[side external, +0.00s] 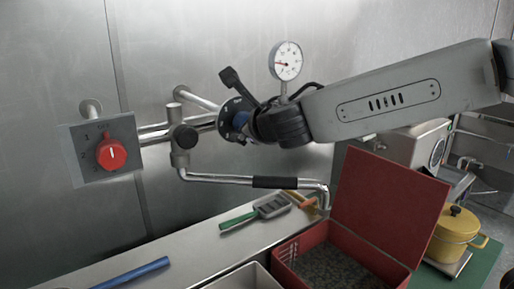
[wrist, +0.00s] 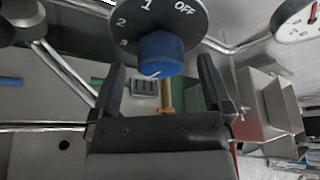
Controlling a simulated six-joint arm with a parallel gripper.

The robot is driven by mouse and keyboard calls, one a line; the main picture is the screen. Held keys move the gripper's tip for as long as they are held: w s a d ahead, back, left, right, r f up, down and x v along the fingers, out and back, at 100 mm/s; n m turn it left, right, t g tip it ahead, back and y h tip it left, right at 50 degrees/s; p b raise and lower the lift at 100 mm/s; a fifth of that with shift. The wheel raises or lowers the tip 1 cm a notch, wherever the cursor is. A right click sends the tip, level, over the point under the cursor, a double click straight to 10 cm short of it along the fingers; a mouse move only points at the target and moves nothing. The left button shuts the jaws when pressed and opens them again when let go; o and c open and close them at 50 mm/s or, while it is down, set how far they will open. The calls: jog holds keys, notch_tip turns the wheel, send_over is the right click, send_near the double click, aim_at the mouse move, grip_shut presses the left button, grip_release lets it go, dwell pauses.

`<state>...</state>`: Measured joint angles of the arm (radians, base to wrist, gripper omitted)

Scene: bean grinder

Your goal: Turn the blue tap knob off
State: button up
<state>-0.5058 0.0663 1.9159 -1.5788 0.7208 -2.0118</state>
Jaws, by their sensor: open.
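The blue tap knob (wrist: 160,52) sits on a round black dial (wrist: 193,22) marked OFF, 1, 2 and a partly readable third mark. A small white mark shows on the knob's lower edge; I cannot tell which setting it points to. In the side view the blue knob (side external: 241,121) is partly hidden at the tip of my gripper (side external: 258,122). In the wrist view my gripper (wrist: 162,72) is open, its black fingers to the left and right of the knob with gaps showing. I see no contact.
A white gauge (side external: 287,61) stands close above my gripper. A red knob (side external: 111,153) on a grey plate is at the left. A chrome pipe with a black sleeve (side external: 275,182) runs below.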

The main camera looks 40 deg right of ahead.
jog(key=shift+x, duration=1.15)
jog(key=c, duration=1.2)
jog(key=shift+c, duration=0.2)
jog(key=shift+m+y, duration=0.3)
jog(key=m+y, duration=0.2)
jog(key=m, duration=0.1)
jog(key=shift+d+r+m+g, duration=0.1)
jog(key=shift+d+m+g, duration=0.05)
jog(key=shift+m+g, duration=0.15)
jog(key=shift+m+y, duration=1)
jog(key=shift+m, duration=0.1)
jog(key=shift+d+m+y, duration=0.1)
jog(key=shift+m+y, duration=0.7)
jog(key=shift+m, duration=0.3)
jog(key=o, duration=1.2)
